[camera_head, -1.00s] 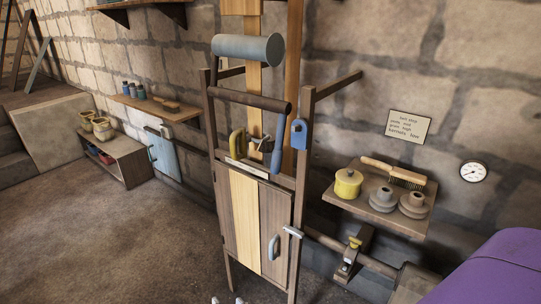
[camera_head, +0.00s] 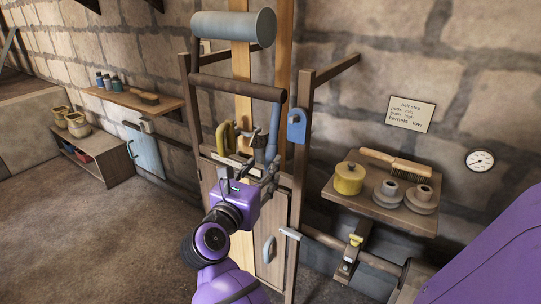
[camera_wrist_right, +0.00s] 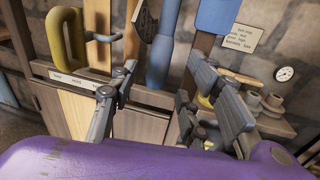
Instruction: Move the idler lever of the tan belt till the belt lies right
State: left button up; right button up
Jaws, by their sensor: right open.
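The tan belt (camera_head: 242,63) is a pale upright strip behind the grey roller (camera_head: 233,25) and the dark bar (camera_head: 238,88). How it sits on its pulleys is hidden. A blue lever (camera_head: 273,128), perhaps the idler lever, stands upright right of the belt; it also shows in the wrist view (camera_wrist_right: 165,55). A yellow handle (camera_head: 226,138) is left of it. My right gripper (camera_head: 267,168) is open and empty, just below the blue lever. In the wrist view its fingers (camera_wrist_right: 162,75) stand apart, either side of the lever's lower end. Contact cannot be told. My left gripper is out of view.
A wooden frame post (camera_head: 303,150) with a blue block (camera_head: 297,126) stands right of the lever. A small shelf (camera_head: 400,217) holds a yellow pot and grey stepped pieces. A cabinet door with a grey handle (camera_head: 268,249) is below. The floor at left is clear.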

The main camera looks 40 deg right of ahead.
aim_at(269, 158)
jog(key=p+x, duration=0.1)
jog(key=x, duration=0.4)
jog(key=shift+w+d+r, duration=0.15)
jog(key=shift+d, duration=0.1)
jog(key=shift+w+d, duration=0.3)
jog(key=shift+d, duration=0.1)
grip_shut()
